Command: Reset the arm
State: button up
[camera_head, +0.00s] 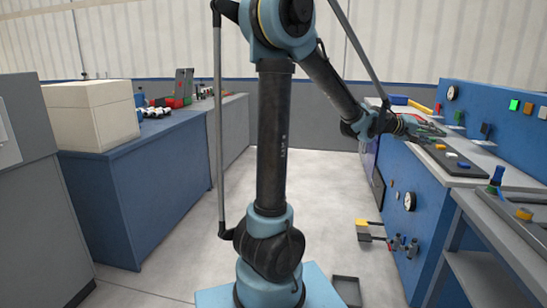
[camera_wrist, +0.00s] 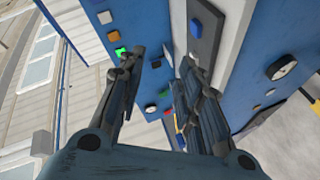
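My arm stands in the middle of the head view and bends over to the right. My gripper (camera_head: 414,131) is at the left edge of the blue workbench (camera_head: 416,172) on the right, near its top. In the wrist view my gripper (camera_wrist: 158,72) has its two dark fingers spread apart, with nothing visible held between them. The blue bench panel with coloured buttons shows beyond the fingers. A dark grey board (camera_head: 456,161) lies on the bench top just right of the gripper, with small coloured pieces on it. No pipe can be clearly made out in the grip.
A blue cabinet (camera_head: 160,185) with a beige box (camera_head: 92,115) stands on the left. A grey table (camera_head: 507,238) is at the front right. A small dark tray (camera_head: 347,290) lies on the floor by my base. Open floor (camera_head: 325,195) stretches between the benches.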

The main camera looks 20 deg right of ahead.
jog(key=w+a+f+n+t+y, duration=0.1)
jog(key=w+a+f+t+y, duration=0.3)
jog(key=a, duration=0.7)
jog(key=w+a+f+g, duration=0.15)
jog(key=w+a, duration=0.45)
jog(key=a, duration=0.6)
jog(key=w+a+f+n+t+y, duration=0.1)
jog(key=w+a+f+t+y, duration=0.2)
jog(key=a, duration=0.8)
jog(key=s+a+f+n+y, duration=0.2)
jog(key=s+a+f, duration=0.1)
jog(key=a, duration=0.8)
jog(key=s+a+f+n+y, duration=0.2)
jog(key=a+f, duration=0.4)
jog(key=a, duration=0.6)
jog(key=s+a+f+n+g+y, duration=0.1)
jog(key=s+a+f+y, duration=0.3)
jog(key=a, duration=0.7)
jog(key=shift+s+a+f+n, duration=0.4)
jog(key=shift+s+f, duration=0.25)
jog(key=shift+s, duration=0.15)
jog(key=shift+d, duration=0.15)
